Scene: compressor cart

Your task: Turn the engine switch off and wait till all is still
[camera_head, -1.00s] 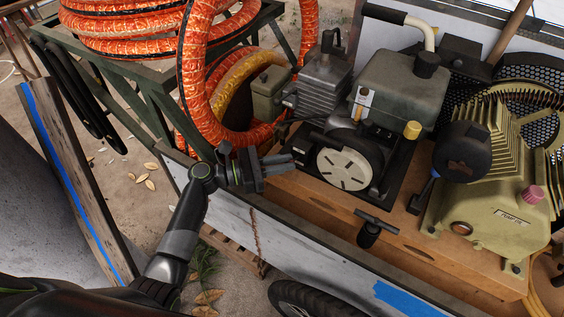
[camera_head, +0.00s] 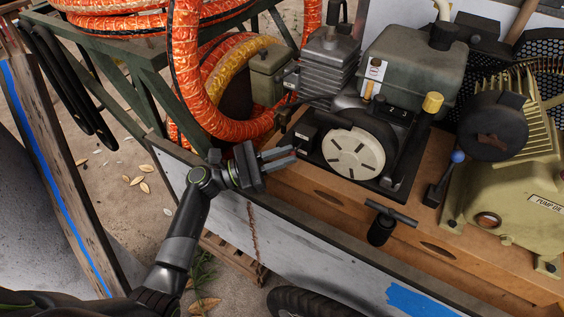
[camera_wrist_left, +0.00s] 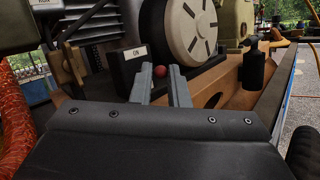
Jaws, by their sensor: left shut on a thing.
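The engine has a dark grey tank (camera_head: 415,65) and a round cream slotted disc (camera_head: 352,150), which also shows in the wrist view (camera_wrist_left: 192,28). A small black switch box (camera_head: 300,137) sits left of the disc; its white label in the wrist view (camera_wrist_left: 135,53) seems to read ON. A small red knob (camera_wrist_left: 160,71) shows at the fingertips in the wrist view, below the label. My left gripper (camera_head: 288,158) reaches over the cart's side to the box, with its fingers shut on the red knob. The knob is hidden in the head view. My right gripper is not in view.
The cart's grey side wall (camera_head: 300,235) runs under my left wrist. A black T-handle (camera_head: 385,220) stands right of the gripper. A blue-tipped lever (camera_head: 457,158) is by the beige pump (camera_head: 510,215). Orange hose (camera_head: 190,90) hangs on a green rack at left.

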